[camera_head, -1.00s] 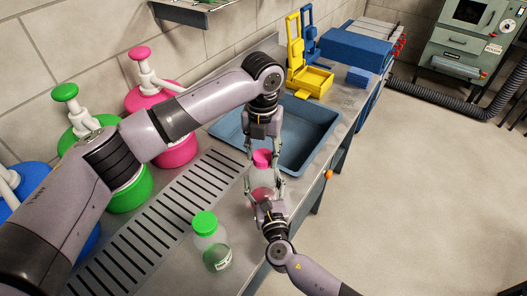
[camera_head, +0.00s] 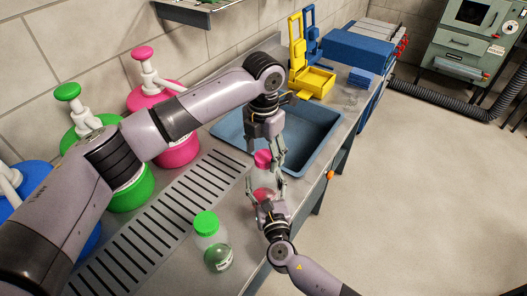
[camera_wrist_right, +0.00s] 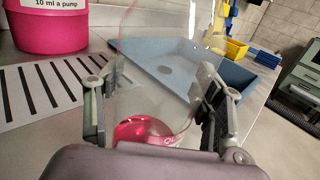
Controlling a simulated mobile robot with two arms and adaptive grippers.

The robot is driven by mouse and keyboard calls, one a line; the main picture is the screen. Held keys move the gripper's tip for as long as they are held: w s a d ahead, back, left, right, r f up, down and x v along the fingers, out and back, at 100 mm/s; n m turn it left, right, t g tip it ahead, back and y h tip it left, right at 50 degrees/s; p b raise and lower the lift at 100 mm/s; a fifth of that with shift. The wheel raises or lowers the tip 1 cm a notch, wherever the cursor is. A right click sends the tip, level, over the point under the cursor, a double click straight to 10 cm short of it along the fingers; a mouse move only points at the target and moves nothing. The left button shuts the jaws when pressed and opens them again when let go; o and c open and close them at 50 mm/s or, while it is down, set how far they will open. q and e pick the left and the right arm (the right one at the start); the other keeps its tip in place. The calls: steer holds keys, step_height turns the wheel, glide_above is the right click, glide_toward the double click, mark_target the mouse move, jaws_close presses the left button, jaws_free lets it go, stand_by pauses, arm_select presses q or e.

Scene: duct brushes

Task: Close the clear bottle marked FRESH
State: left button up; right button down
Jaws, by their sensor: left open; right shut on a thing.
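A clear bottle (camera_head: 262,180) with a pink cap (camera_head: 262,158) and a little pink liquid stands upright at the counter's front edge. My right gripper (camera_head: 265,188) is shut on its body; the wrist view also shows the clear bottle (camera_wrist_right: 150,95), with its label only partly in sight and not readable. My left gripper (camera_head: 264,150) is above it, open, with its fingers around the pink cap. Another clear bottle (camera_head: 215,250) with a green cap (camera_head: 206,223) and green liquid stands nearer; its label is too small to read.
A blue basin (camera_head: 318,150) is sunk in the counter behind the held bottle. A slotted drain (camera_head: 150,235) runs along the counter. Pink (camera_head: 178,150), green (camera_head: 130,195) and blue pump containers line the wall. A yellow holder (camera_head: 312,80) stands at the back.

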arm_select(q)
steer(key=shift+r, duration=2.25)
steer(key=shift+c, duration=0.3)
